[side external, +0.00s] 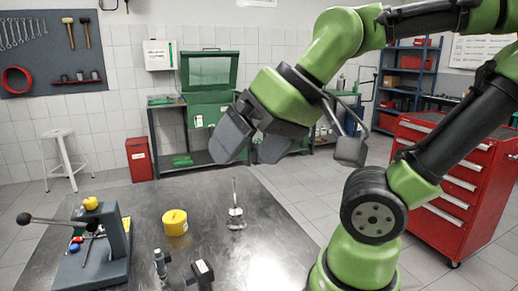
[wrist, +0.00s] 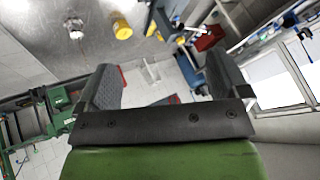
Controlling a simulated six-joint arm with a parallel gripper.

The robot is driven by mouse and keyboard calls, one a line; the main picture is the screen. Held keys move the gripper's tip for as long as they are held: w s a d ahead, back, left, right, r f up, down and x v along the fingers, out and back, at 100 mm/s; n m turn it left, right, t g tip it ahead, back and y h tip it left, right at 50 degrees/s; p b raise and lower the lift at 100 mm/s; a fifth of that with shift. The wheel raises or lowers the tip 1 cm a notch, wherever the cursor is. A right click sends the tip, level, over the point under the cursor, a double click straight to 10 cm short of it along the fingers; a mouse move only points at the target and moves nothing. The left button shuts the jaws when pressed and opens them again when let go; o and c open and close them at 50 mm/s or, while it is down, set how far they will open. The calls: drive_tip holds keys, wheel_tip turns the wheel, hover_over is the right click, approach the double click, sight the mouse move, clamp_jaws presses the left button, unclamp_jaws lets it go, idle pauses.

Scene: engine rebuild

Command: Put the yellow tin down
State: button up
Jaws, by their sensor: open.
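The yellow tin (side external: 176,222) stands upright on the metal table (side external: 215,265), left of the table's middle in the side external view. In the wrist view the yellow tin (wrist: 122,29) shows near the top, on the table. My gripper (side external: 250,155) is open and empty, raised well above the table and apart from the tin. Its two grey fingers also show spread in the wrist view (wrist: 160,85), with nothing between them.
A piston with a rod (side external: 236,212) stands right of the tin. A lever press (side external: 100,245) is at the left, and small dark parts (side external: 200,272) are at the front. Bare table lies between them. A red tool cabinet (side external: 450,190) stands at the right.

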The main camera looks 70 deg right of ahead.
drive_tip(key=shift+o, duration=0.5)
drive_tip(key=shift+s+a+f, duration=0.15)
drive_tip(key=shift+s, duration=0.45)
drive_tip(key=g+h, duration=0.2)
drive_tip(key=h, duration=0.1)
hover_over(175, 217)
drive_tip(key=s+a, duration=0.4)
drive_tip(key=s, duration=0.2)
wheel_tip(175, 217, down, 13)
drive_tip(key=shift+n+g, duration=0.3)
drive_tip(key=shift+g, duration=0.1)
drive_tip(key=d+x, duration=0.1)
drive_tip(key=x, duration=0.7)
drive_tip(key=s+d+x, duration=0.1)
drive_tip(key=x, duration=0.4)
drive_tip(key=shift+d, duration=0.35)
drive_tip(key=shift+x, duration=2.95)
drive_tip(key=shift+w+a, duration=0.1)
drive_tip(key=shift+w, duration=0.05)
